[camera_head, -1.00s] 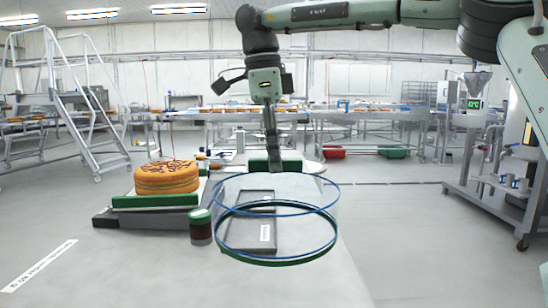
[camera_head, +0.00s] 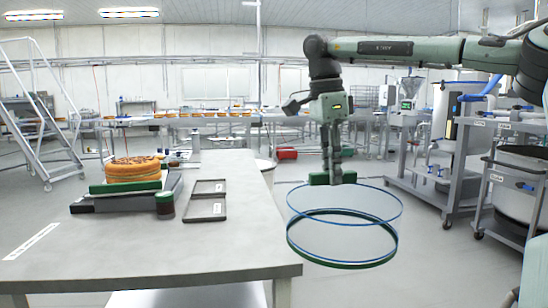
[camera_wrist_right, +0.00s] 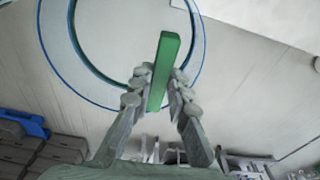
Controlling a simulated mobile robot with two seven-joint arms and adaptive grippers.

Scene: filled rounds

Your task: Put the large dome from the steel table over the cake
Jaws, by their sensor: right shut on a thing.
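The large dome (camera_head: 398,228) is clear with blue rims and a green band at its lower edge. My right gripper (camera_head: 332,172) is shut on its green handle, which also shows between the fingers in the wrist view (camera_wrist_right: 165,62). The dome hangs roughly level, right of the steel table's (camera_head: 110,255) right edge, with floor visible through it. The round orange-brown cake (camera_head: 134,174), dark markings on top, sits on a green-edged board on a dark base at the table's left, uncovered and well apart from the dome. My left gripper is out of view.
Two flat grey trays (camera_head: 205,207) lie on the table between cake and dome. The front of the table is clear. A steel cart (camera_head: 512,185) stands at the right.

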